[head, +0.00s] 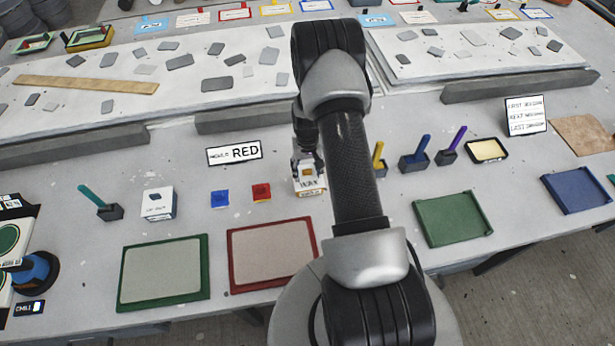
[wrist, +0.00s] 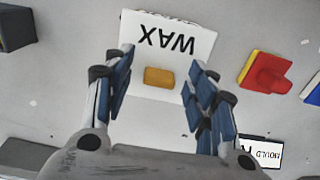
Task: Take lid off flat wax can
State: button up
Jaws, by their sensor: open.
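A white item marked WAX (head: 309,187) stands on the table below my gripper in the head view, partly hidden by my arm. In the wrist view its white face marked WAX (wrist: 168,56) is seen upside down, with a small orange block (wrist: 159,77) on it that looks like a knob. In the head view my gripper (head: 307,150) is mostly hidden behind my arm. I cannot tell how high the fingers are above the white face.
A red block (head: 261,192) and a blue block (head: 220,198) lie left of the wax. A red-framed panel (head: 272,253) lies in front. A yellow-handled tool (head: 378,157) is close on the right, partly behind my arm.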

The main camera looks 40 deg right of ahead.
jog(key=c, duration=1)
jog(key=shift+r, duration=0.1)
